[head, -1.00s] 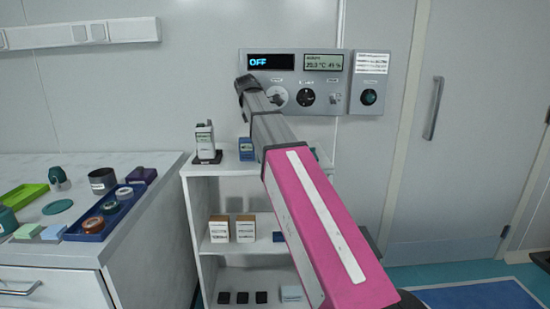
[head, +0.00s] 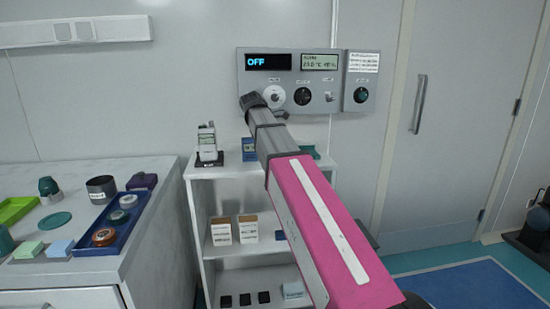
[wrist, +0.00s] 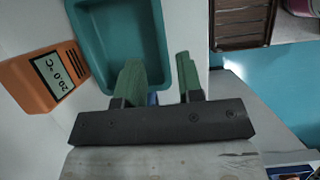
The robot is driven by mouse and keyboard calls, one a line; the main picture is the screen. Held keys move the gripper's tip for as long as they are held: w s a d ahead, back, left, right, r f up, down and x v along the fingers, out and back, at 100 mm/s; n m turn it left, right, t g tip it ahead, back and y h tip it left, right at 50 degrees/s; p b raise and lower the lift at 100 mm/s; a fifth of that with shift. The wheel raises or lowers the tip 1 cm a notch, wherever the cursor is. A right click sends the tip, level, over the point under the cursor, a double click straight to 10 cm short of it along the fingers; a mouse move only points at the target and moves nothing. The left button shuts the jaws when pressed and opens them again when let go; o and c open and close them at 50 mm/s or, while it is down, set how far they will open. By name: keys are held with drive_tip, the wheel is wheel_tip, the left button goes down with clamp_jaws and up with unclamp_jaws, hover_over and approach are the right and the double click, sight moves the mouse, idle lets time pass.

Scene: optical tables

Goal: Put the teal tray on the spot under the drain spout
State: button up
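The teal tray (wrist: 122,40) shows in the wrist view, just beyond my fingers, on a pale surface. In the head view a small teal piece (head: 309,152) on top of the shelf unit, partly behind my arm, may be the same tray. My gripper (wrist: 160,78) is open, with two green fingers apart. The tray's right rim runs into the gap between them in the picture; I cannot tell whether it is at finger height. In the head view my gripper (head: 253,101) is in front of the wall panel, above the shelf unit. I cannot make out a drain spout or spot.
An orange thermometer (wrist: 45,85) lies left of the tray. A brown ribbed tray (wrist: 243,22) is at upper right. The white shelf unit (head: 200,235) holds boxes; a handheld device (head: 207,145) stands on top. A blue tray (head: 125,232) with rolls lies on the left bench.

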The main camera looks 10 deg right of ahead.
drive_tip(key=x, duration=0.5)
drive_tip(key=shift+d, duration=0.1)
clamp_jaws()
